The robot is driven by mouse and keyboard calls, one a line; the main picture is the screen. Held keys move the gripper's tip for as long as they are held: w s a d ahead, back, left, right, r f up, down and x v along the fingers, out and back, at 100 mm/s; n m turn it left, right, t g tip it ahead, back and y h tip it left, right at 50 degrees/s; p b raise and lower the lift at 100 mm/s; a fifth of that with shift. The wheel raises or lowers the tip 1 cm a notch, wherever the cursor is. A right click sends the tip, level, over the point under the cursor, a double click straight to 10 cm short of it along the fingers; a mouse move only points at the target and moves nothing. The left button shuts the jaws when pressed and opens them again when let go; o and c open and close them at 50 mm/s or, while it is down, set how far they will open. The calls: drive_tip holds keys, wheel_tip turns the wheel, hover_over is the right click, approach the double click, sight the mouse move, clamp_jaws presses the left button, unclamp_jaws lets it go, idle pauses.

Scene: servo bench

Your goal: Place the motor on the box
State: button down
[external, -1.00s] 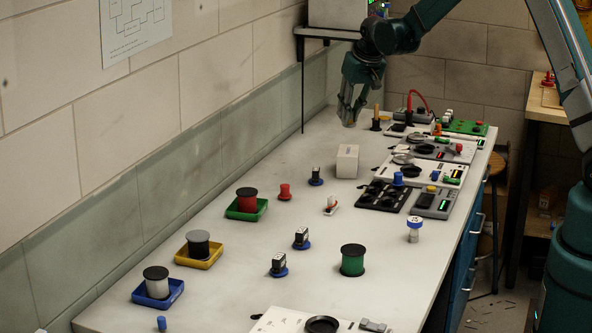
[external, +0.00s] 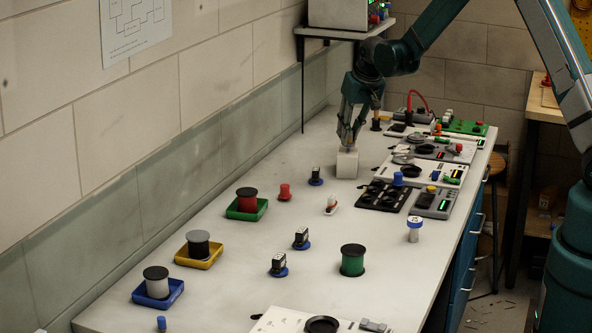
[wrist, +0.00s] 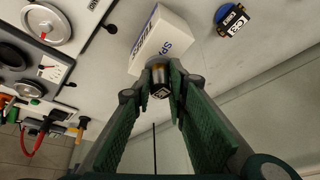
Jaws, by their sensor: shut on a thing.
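A white box (external: 347,166) stands on the bench towards the back. In the wrist view, the box (wrist: 160,38) has blue lettering on one side. My gripper (external: 347,146) points down just over the top of the box. The wrist view shows the motor (wrist: 158,78), a small metallic cylinder with a dark labelled end, between the fingertips. My gripper (wrist: 161,84) is shut on it. In the external view the fingers mostly hide the motor. The motor is at the box's top; I cannot tell whether they touch.
A small black labelled part on a blue base (external: 315,177) stands left of the box. A black panel (external: 383,196) and several instrument boards lie to the right. Coloured trays with spools, like the red spool (external: 247,194), line the left.

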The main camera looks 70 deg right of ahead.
drive_tip(key=shift+f, duration=0.7)
drive_tip(key=shift+f, duration=0.15)
drive_tip(key=c, duration=2.3)
unclamp_jaws()
drive_tip(key=shift+o, duration=0.2)
drive_tip(key=shift+r, duration=0.2)
drive_tip(key=v, duration=1.2)
